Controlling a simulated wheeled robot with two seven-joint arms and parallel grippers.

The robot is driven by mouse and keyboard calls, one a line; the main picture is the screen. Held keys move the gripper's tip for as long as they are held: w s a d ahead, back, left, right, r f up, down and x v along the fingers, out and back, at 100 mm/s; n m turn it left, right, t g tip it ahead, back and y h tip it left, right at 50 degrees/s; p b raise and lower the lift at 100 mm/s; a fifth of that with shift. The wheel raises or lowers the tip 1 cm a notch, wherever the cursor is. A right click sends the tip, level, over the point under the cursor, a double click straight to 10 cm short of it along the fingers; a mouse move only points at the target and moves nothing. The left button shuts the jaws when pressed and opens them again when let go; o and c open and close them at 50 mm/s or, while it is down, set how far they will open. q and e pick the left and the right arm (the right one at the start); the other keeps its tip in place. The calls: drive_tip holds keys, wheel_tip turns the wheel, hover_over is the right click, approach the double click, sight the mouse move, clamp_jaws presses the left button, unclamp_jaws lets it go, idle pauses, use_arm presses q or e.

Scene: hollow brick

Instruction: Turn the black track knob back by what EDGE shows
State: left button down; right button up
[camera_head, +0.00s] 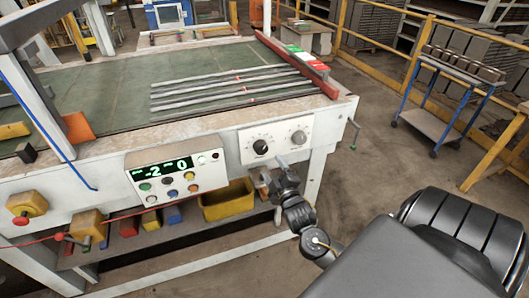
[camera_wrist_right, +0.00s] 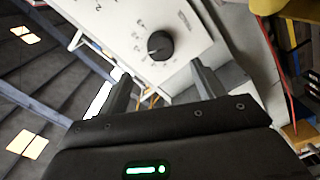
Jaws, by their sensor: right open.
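The black knob (camera_head: 260,146) sits on a white dial plate (camera_head: 279,140) on the machine's front, left of a grey knob (camera_head: 299,137). The black knob also shows in the right wrist view (camera_wrist_right: 160,45), with a printed scale around it. My right gripper (camera_head: 268,180) is open just below the black knob. In the right wrist view its fingertips (camera_wrist_right: 160,76) are apart, with the knob ahead of the gap and not between them. The display (camera_head: 162,168) reads -2 and 0 in green; its small labels are hard to read. My left gripper is not in view.
Coloured buttons (camera_head: 171,188) lie under the display. A yellow bin (camera_head: 228,200) stands on the shelf below. Grey strips (camera_head: 230,88) lie on the green table bed (camera_head: 115,90). A blue-legged cart (camera_head: 450,88) stands right, beyond open floor.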

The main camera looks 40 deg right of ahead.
sight(263, 150)
drive_tip(key=p+x, duration=0.1)
drive_tip(key=x, duration=0.8)
drive_tip(key=shift+w+d+p, duration=0.1)
drive_tip(key=shift+w+p, duration=0.25)
